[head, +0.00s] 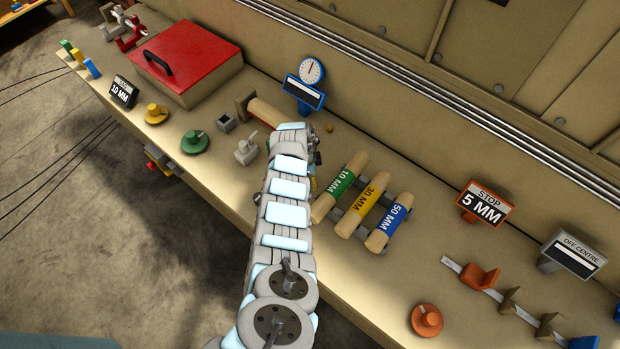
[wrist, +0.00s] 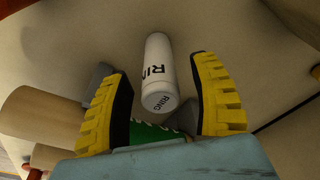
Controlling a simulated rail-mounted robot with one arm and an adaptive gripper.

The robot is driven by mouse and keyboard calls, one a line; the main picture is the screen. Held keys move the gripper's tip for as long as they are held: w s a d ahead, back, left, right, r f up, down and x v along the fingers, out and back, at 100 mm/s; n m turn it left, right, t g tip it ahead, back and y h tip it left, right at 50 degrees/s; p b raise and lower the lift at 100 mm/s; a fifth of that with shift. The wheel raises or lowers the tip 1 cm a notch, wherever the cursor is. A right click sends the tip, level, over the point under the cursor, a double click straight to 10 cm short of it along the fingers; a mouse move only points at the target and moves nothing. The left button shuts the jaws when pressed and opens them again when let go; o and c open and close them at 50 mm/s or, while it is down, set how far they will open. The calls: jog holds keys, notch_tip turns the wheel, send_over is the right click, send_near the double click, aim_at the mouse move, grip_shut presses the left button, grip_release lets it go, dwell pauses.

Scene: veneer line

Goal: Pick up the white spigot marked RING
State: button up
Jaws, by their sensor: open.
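The white spigot marked RING (wrist: 158,75) shows in the wrist view as a white cylinder with black lettering on its side and on its near end. My gripper (wrist: 160,70) is open, with a yellow ribbed finger on each side of the spigot. I see gaps between the spigot and both fingers, so it is not gripped. In the head view my arm hides the spigot and most of my gripper, beside the rolls marked 10 MM, 30 MM and 50 MM.
The 10 MM roll (head: 340,186), 30 MM roll (head: 363,205) and 50 MM roll (head: 390,228) lie on a rack right of my arm. A blue dial stand (head: 305,88) stands behind. A red-lidded box (head: 190,55) is at left. A STOP 5 MM sign (head: 484,204) stands at right.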

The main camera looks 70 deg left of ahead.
jog(key=shift+f, duration=0.25)
grip_shut()
dwell(0.4)
